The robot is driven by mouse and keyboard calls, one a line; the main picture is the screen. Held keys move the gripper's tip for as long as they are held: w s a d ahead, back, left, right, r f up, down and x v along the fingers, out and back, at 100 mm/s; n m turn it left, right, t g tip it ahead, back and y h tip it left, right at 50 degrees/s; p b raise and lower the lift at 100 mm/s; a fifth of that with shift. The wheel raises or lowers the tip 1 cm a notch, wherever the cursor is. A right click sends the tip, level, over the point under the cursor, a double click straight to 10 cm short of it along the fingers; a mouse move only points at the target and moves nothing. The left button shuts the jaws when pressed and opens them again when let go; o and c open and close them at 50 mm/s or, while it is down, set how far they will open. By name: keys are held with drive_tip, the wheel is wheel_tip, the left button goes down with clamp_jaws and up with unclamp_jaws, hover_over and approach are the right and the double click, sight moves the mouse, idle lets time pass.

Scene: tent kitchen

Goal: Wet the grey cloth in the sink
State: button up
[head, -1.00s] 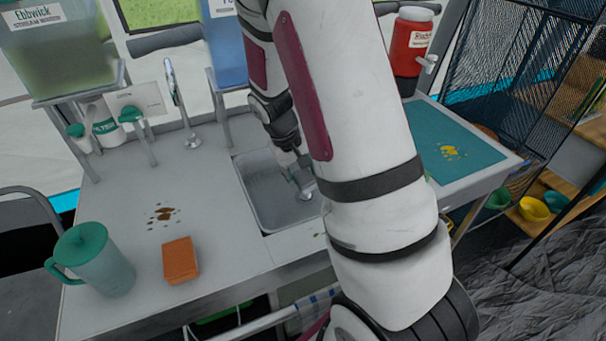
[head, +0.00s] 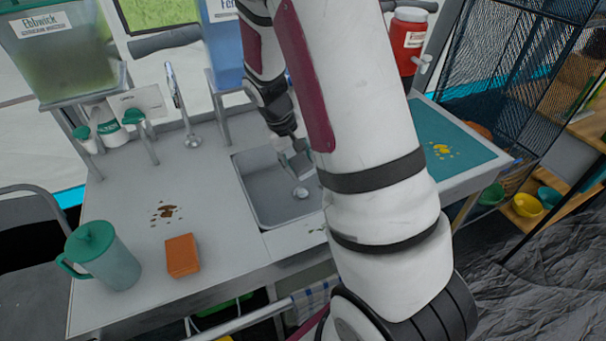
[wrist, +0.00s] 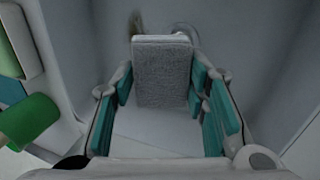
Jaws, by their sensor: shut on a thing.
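The grey cloth (wrist: 162,75) shows in the wrist view as a rough, folded-looking grey block with a paler upper edge. My gripper (wrist: 162,88) has its teal-padded fingers on either side of it and is shut on it. The sink (head: 262,199) is a grey basin set in the counter, with a round drain (head: 301,193) in its floor. In the head view my gripper (head: 297,158) is over the right back part of the basin, partly hidden by my arm. The cloth cannot be made out there. A thin tap (head: 181,105) stands behind the sink. I cannot tell whether water runs.
A teal-lidded jug (head: 103,258), an orange block (head: 183,255) and a brown stain (head: 165,211) are on the counter left of the sink. A teal mat (head: 455,150) with yellow spots lies right. Drink dispensers (head: 65,60) stand behind. Green items (wrist: 28,120) edge the wrist view.

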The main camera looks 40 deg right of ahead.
sight(300, 161)
drive_tip(key=shift+r+p, duration=1.35)
drive_tip(key=shift+r, duration=1)
drive_tip(key=shift+r, duration=0.1)
idle(0.4)
drive_tip(key=shift+r+p, duration=1.2)
drive_tip(key=shift+r, duration=0.8)
drive_tip(key=shift+f, duration=0.1)
